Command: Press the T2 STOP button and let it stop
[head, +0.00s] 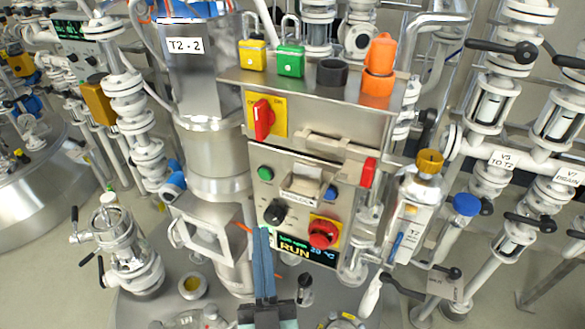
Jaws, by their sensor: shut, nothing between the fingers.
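A green button (265,173), a blue button (330,192) and a black knob (275,213) are on the same face. Which one is marked STOP is too small to read. The display (295,250) under them reads RUN. My gripper (262,232) is shut and empty, its fingertips near the panel's lower left, left of the red button. Contact cannot be told.
A red switch (264,119) on a yellow plate and a protruding bar with a red end (369,172) are above. Yellow (253,57) and green (291,62) padlocks and an orange item (380,60) stand on the shelf. Pipes and valves crowd both sides.

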